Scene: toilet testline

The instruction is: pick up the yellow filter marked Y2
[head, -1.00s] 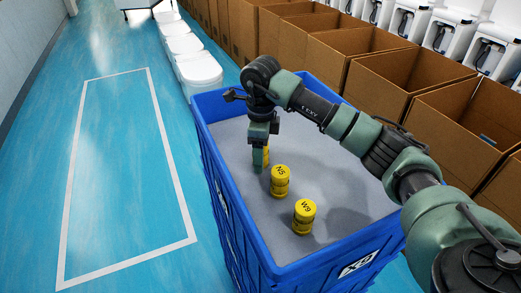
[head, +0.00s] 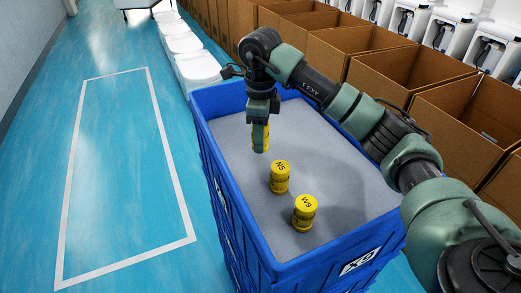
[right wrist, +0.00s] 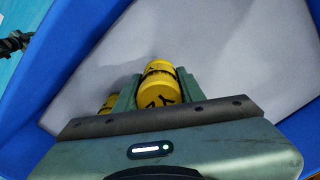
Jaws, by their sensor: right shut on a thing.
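My right gripper (head: 261,136) is shut on a yellow filter (head: 266,140), mostly hidden behind the finger in the head view. In the right wrist view the held filter (right wrist: 160,70) sits between the two green fingers. Two other yellow filters stand upright in the crate, one marked N5 or X5 (head: 280,177) and one marked W9 (head: 305,212). My left gripper is not in view.
Open cardboard boxes (head: 385,75) line the crate's right side, with white toilet units behind them. White toilet-like pieces (head: 197,72) stand beyond the crate's far left corner. Blue floor with a white marked rectangle (head: 125,170) lies clear on the left.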

